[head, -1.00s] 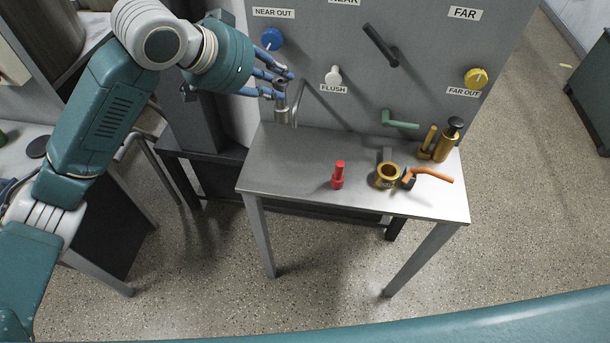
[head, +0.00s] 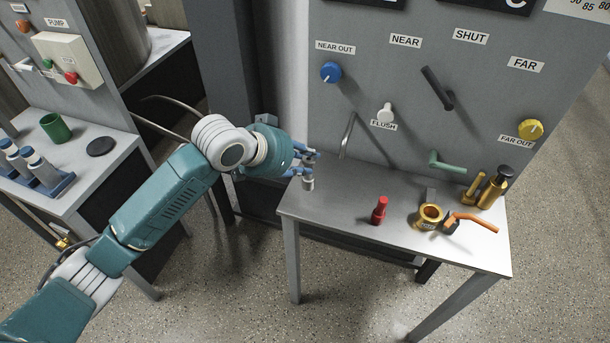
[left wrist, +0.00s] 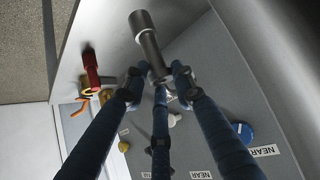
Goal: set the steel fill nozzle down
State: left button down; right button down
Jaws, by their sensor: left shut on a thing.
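The steel fill nozzle (head: 308,182) is a short grey cylinder in the fingers of my left gripper (head: 305,163). It is upright in the head view, at the left end of the small steel table (head: 345,215). I cannot tell whether its lower end touches the tabletop. In the left wrist view the nozzle (left wrist: 147,38) sticks out past the closed blue fingers (left wrist: 152,85). My right gripper is not in view.
On the table stand a red nozzle-like piece (head: 379,211), a brass ring (head: 429,216), an orange-handled tool (head: 470,220) and a brass cylinder with a black top (head: 494,187). A bent grey tube (head: 348,136) hangs from the panel behind. The table's front left is clear.

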aim_at(306, 178)
pick_arm(q)
jog(key=shift+f, duration=3.2)
jog(key=shift+f, duration=0.15)
jog(key=c, duration=1.4)
grip_release()
